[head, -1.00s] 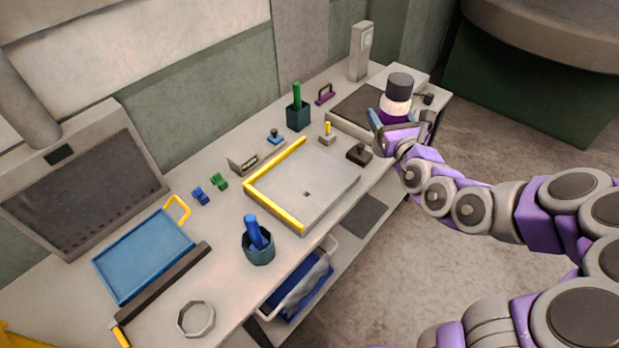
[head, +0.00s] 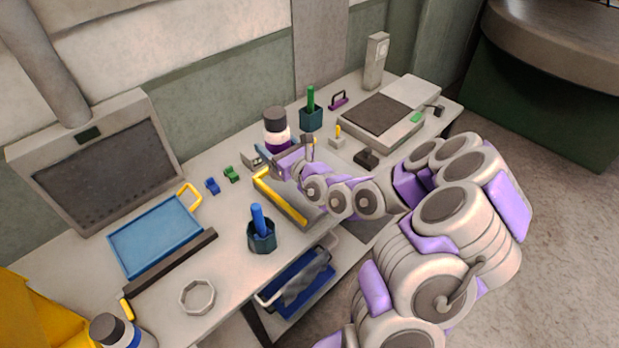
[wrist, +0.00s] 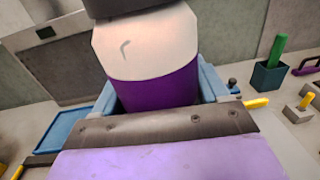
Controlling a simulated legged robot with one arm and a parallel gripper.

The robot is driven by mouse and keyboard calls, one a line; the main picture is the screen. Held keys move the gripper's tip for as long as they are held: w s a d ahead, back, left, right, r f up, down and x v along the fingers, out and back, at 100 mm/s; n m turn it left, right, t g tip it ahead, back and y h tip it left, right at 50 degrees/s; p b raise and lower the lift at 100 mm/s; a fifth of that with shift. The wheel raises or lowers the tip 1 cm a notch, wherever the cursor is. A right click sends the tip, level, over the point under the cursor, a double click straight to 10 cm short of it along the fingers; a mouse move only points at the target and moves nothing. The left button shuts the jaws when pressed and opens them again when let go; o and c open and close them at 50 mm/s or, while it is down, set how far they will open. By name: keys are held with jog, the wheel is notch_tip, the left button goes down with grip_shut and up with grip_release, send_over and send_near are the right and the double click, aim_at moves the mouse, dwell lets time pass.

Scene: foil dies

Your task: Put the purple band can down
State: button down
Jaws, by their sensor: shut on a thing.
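The purple band can (head: 277,128) has a dark grey lid, a white upper body and a purple lower band. In the head view it is over the back middle of the bench, behind the yellow-edged plate. My gripper (head: 277,155) is shut on the can, with its blue fingers on either side. The wrist view shows the can (wrist: 150,55) upright and close, between the blue jaws (wrist: 160,92). The can's bottom is hidden by my gripper, so I cannot tell whether it touches the bench.
A plate with a yellow edge (head: 280,197) lies under my arm. A dark green holder (head: 311,119), a teal cup (head: 261,236), small blue and green blocks and a blue tray (head: 155,237) stand around. A blue-banded can (head: 122,333) is at the lower left. The dark-topped station (head: 381,113) is clear.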

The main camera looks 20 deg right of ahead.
jog(key=f, duration=0.2)
jog(key=s+f, duration=0.1)
jog(key=f, duration=0.1)
jog(key=s+d+f+p, duration=0.1)
jog(key=shift+s+f, duration=0.1)
jog(key=shift+f, duration=0.3)
jog(key=s+d+f+p, duration=0.1)
jog(key=s+d+f, duration=0.2)
jog(key=d+f, duration=0.15)
jog(key=w+d+f+b, duration=0.1)
jog(key=w+d, duration=0.1)
jog(key=w, duration=0.2)
jog(key=w+d+f+b, duration=0.1)
jog(key=w+d+f, duration=0.1)
jog(key=w+d, duration=0.1)
jog(key=w+d+f+b, duration=0.1)
jog(key=w+d+f, duration=0.1)
jog(key=w, duration=0.3)
jog(key=shift+w+d+f, duration=0.2)
jog(key=shift+w+d, duration=0.05)
jog(key=shift+d, duration=0.3)
